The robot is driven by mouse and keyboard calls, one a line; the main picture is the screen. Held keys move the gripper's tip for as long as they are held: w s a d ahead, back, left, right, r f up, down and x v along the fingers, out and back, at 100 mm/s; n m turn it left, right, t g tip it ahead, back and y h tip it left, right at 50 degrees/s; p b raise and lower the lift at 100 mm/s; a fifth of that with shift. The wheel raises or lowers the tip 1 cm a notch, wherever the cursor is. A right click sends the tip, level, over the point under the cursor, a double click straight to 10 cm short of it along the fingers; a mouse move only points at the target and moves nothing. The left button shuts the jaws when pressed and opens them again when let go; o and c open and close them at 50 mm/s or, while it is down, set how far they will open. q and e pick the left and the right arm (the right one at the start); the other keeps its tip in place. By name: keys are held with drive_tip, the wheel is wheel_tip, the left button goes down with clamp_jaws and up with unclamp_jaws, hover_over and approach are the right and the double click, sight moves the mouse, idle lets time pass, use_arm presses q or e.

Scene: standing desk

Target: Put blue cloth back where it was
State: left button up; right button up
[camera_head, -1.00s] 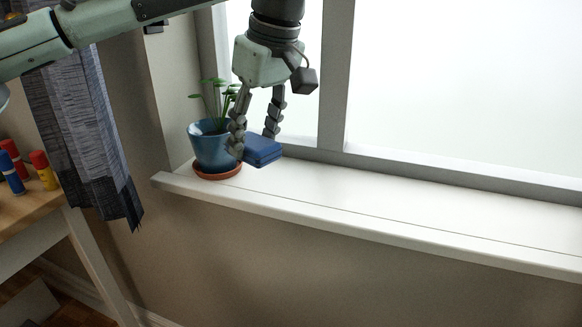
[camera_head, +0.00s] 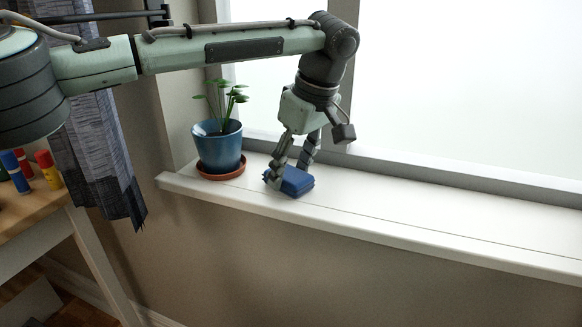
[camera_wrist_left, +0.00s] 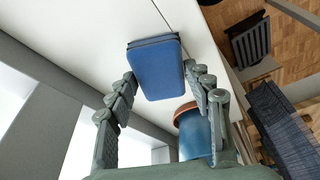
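The blue cloth (camera_head: 293,182) is a folded, flat pad at the window sill (camera_head: 400,213), right of the potted plant. My left gripper (camera_head: 288,170) reaches down from above with one finger on each side of the cloth. In the left wrist view the cloth (camera_wrist_left: 158,68) fills the space between the fingertips (camera_wrist_left: 160,80), which appear to touch its two sides. The cloth is at or just above the sill surface; I cannot tell if it rests there. My right gripper is not in view.
A blue plant pot (camera_head: 218,147) on a terracotta saucer (camera_head: 222,172) stands close left of the cloth. The window frame (camera_head: 450,178) runs behind. The sill to the right is clear. A grey curtain (camera_head: 98,150) and a wooden table with markers (camera_head: 45,168) are at left.

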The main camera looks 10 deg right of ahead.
use_arm(q)
drive_tip(key=shift+o, duration=1.2)
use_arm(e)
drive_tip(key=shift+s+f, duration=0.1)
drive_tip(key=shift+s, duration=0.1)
use_arm(q)
drive_tip(key=shift+r, duration=0.1)
drive_tip(key=v, duration=1.2)
drive_tip(key=shift+p, duration=0.4)
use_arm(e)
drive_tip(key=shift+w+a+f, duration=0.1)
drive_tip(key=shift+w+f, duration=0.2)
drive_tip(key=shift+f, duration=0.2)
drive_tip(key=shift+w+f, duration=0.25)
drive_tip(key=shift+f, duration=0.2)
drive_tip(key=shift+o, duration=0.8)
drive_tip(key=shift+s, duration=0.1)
